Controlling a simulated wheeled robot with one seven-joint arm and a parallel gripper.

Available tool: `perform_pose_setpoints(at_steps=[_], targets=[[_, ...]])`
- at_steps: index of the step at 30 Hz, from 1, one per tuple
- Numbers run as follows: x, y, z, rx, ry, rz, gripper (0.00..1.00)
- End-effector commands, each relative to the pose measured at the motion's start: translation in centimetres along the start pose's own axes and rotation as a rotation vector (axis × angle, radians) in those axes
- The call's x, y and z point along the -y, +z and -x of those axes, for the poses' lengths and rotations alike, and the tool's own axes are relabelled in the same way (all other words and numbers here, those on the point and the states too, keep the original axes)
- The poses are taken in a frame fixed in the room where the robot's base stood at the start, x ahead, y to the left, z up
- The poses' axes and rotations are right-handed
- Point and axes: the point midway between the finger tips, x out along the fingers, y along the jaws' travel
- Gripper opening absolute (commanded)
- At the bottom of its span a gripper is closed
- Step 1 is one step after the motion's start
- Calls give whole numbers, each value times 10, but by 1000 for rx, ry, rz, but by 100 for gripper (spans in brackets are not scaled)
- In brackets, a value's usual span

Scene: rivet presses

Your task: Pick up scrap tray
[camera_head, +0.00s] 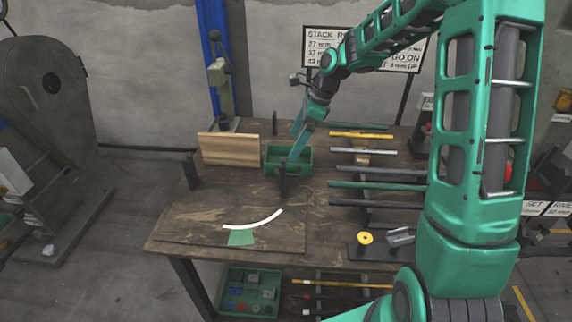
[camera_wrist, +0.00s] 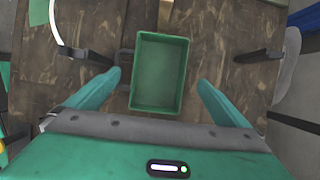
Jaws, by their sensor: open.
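The scrap tray, a small green open box, stands on the wooden workbench (camera_head: 185,220) towards the back in the head view (camera_head: 273,168). In the wrist view the tray (camera_wrist: 134,90) sits near the middle and looks empty. My gripper (camera_wrist: 160,84) is open, its two teal fingers spread wide on the left and right sides of the tray. The fingers appear above the tray, and I cannot tell how high. In the head view my gripper (camera_head: 298,148) hangs over the tray and partly hides it.
A wooden block (camera_head: 228,149) stands left of the tray. Several rods (camera_head: 375,186) lie on a rack to the right. A black post (camera_head: 283,185) rises just in front of the tray. A white curved strip (camera_head: 253,222) lies at the front. A green parts bin (camera_head: 226,301) is below.

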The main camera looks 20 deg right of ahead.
Motion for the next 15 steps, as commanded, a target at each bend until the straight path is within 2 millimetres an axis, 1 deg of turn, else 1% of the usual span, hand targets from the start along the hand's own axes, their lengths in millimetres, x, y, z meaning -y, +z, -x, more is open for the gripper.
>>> perform_pose_setpoints(at_steps=[1, 3, 8, 11, 15], targets=[[-1, 0, -7, -1, 3, 1, 100], [0, 0, -12, -1, 1, 1, 100], [0, -1, -18, -1, 0, 1, 100], [0, -2, -26, -1, 1, 1, 100], [1, -4, -45, -2, 2, 1, 100]])
